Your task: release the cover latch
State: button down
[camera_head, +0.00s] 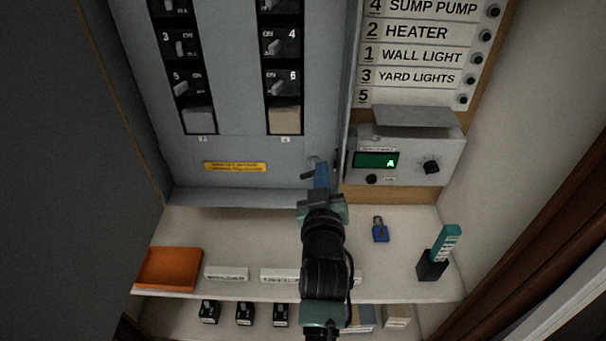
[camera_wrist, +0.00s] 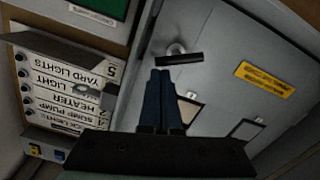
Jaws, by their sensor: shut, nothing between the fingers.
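The grey panel cover (camera_head: 235,150) fills the upper left of the head view and shows rotated in the wrist view (camera_wrist: 225,60). Its latch (camera_head: 308,175) sits low near the cover's right edge. In the wrist view the latch (camera_wrist: 180,59) is a black bar on a round metal boss, slightly tilted in the picture. My gripper (camera_head: 321,168) has its blue fingers together and empty. In the wrist view the fingertips (camera_wrist: 161,72) are just beside the bar; whether they touch it I cannot tell. In the head view my fingers are right of the bar.
A grey meter box (camera_head: 405,160) with a green display is right of the gripper, under the label board (camera_head: 415,55). On the shelf (camera_head: 200,233) are an orange tray (camera_head: 169,268), a blue padlock (camera_head: 380,230) and a teal item in a black holder (camera_head: 432,268). Breakers (camera_head: 182,47) line the panel.

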jog(key=shift+d+f+m+b, duration=0.15)
jog(key=shift+m+b, duration=0.05)
jog(key=shift+m, duration=0.4)
jog(key=shift+d+f+m+b, duration=0.1)
jog(key=shift+d+m+b, duration=0.1)
jog(key=shift+m, duration=0.4)
dwell(1.1)
